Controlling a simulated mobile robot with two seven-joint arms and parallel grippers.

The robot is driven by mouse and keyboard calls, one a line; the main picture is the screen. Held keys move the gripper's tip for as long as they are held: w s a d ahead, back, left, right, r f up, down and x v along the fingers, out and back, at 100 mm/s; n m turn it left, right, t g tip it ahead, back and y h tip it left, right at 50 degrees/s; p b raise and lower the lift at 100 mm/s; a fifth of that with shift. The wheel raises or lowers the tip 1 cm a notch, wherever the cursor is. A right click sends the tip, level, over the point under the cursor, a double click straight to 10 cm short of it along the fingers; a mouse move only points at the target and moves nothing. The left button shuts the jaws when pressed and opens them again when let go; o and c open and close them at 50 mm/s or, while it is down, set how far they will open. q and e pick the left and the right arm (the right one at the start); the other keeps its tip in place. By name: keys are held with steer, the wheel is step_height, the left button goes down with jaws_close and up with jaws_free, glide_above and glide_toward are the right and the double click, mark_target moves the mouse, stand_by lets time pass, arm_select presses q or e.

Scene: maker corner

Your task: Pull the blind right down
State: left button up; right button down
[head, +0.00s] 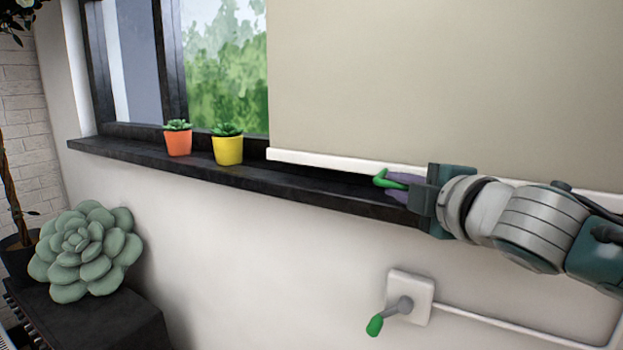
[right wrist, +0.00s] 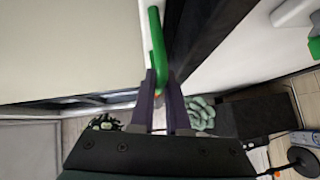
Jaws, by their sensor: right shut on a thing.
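The blind (head: 430,80) is a beige sheet over the right part of the window. Its white bottom bar (head: 320,162) is low, close to the dark sill; I cannot tell whether they touch. A green handle (head: 384,179) is at the bar, and it also shows in the right wrist view (right wrist: 158,50). My right gripper (head: 398,187) is shut on this handle, with its purple fingers (right wrist: 161,92) around the handle's lower end in the wrist view. The gripper hides part of the bar. My left gripper is not in view.
An orange pot (head: 178,143) and a yellow pot (head: 228,150) with succulents stand on the sill (head: 150,150), left of the blind. A wall crank with a green knob (head: 375,325) sits below. A large succulent-shaped object (head: 85,250) rests on a dark cabinet (head: 110,320).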

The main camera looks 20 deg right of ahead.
steer(key=shift+f, duration=0.4)
steer(key=c, duration=1.3)
jaws_free()
steer(key=o, duration=0.4)
steer(key=shift+r, duration=0.15)
steer(key=s+r, duration=0.1)
steer(key=s, duration=0.9)
steer(key=shift+a+r, duration=0.25)
steer(key=shift+a, duration=0.05)
steer(key=shift+w, duration=0.1)
